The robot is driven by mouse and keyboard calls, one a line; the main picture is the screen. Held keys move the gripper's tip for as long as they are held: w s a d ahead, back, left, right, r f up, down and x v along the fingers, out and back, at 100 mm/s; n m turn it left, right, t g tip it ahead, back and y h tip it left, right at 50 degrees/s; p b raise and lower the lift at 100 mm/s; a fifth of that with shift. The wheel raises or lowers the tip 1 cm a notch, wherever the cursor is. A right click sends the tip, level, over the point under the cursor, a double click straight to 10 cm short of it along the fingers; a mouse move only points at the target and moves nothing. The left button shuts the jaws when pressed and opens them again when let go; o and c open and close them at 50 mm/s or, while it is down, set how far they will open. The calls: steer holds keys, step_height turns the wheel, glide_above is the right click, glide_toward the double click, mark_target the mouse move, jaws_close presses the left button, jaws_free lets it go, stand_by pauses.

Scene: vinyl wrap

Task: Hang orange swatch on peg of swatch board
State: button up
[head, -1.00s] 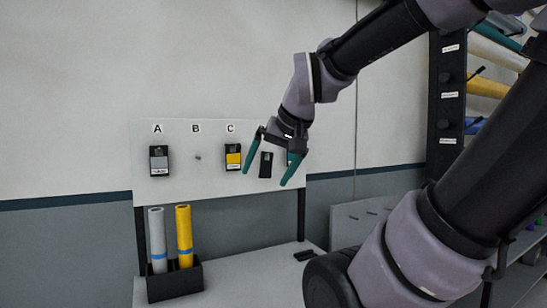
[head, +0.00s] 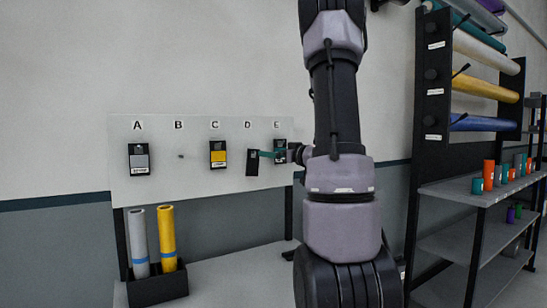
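The white swatch board (head: 160,185) hangs on the wall with labels A to E. A grey swatch (head: 139,159) hangs under A and a yellow swatch (head: 218,154) under C. The peg under B (head: 181,156) is bare. A dark swatch (head: 252,168) sits slightly tilted under D; no orange face shows on it. Another dark swatch (head: 280,144) is under E, partly hidden. My gripper (head: 262,154) is at the board between D and E, its teal finger pointing left onto the D swatch's upper edge. Whether it grips that swatch cannot be seen.
A black bin (head: 158,288) with a grey roll (head: 139,242) and a yellow roll (head: 168,237) stands on the bench (head: 220,280) below. At right, a rack holds vinyl rolls (head: 485,82) and shelves (head: 475,188) carry small cups. The wall left of the board is clear.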

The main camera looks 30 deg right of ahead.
mark_target(253, 162)
steer(key=shift+n+y, duration=0.4)
steer(key=shift+y, duration=0.2)
steer(key=x, duration=0.7)
steer(key=f+x, duration=0.1)
steer(key=x, duration=0.2)
steer(key=shift+w+a, duration=0.25)
steer(key=shift+a, duration=0.05)
steer(key=c, duration=1.3)
steer(key=shift+o, duration=0.2)
steer(key=o, duration=1.3)
steer(key=shift+c, duration=0.2)
